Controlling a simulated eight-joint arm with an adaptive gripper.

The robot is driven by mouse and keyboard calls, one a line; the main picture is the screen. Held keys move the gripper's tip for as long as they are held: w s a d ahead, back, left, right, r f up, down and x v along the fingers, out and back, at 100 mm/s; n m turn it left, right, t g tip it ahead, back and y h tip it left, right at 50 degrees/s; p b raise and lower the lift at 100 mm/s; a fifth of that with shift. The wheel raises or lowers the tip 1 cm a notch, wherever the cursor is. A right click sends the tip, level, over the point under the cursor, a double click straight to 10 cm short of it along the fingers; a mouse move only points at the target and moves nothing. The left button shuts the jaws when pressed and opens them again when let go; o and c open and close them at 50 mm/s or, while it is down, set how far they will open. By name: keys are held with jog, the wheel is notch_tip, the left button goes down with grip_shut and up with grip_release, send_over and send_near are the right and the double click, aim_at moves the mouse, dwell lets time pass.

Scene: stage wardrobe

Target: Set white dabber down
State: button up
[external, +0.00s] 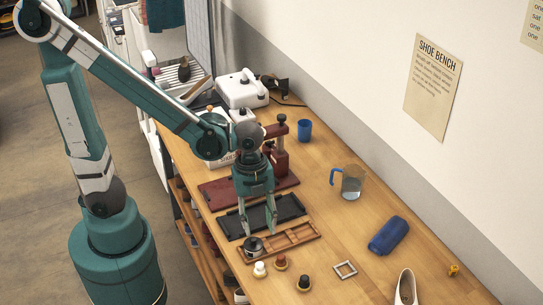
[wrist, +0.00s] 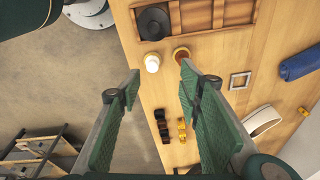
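A white dabber (external: 260,269) stands upright on the bench near its left front edge, in front of the wooden tray (external: 304,233). It also shows in the wrist view (wrist: 152,63), just beyond my fingertips. My gripper (external: 258,228) is over the tray area, above and behind the dabber, pointing down. Its two green fingers are spread apart with nothing between them, as the wrist view (wrist: 160,78) also shows. A red-brown dabber (external: 281,262) stands close to the right of the white one.
A black round tin (external: 253,247) sits in the tray's left end. A black-topped dabber (external: 304,282), a square frame (external: 345,270), a blue roll (external: 389,236), a white shoe (external: 405,287) and a jug (external: 352,182) stand nearby. Bare wood lies between them.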

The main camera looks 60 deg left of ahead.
jog(key=a+r+n+t+y, duration=0.1)
jog(key=a+r+n+t, duration=0.2)
jog(key=a+r+n, duration=0.4)
jog(key=a+r+n+t, duration=0.4)
jog(key=a+r+n, duration=0.3)
jog(key=a+n, duration=0.6)
jog(key=a, duration=0.2)
jog(key=shift+a+y, duration=0.4)
jog(key=shift+f+b, duration=1.3)
jog(key=shift+b, duration=0.05)
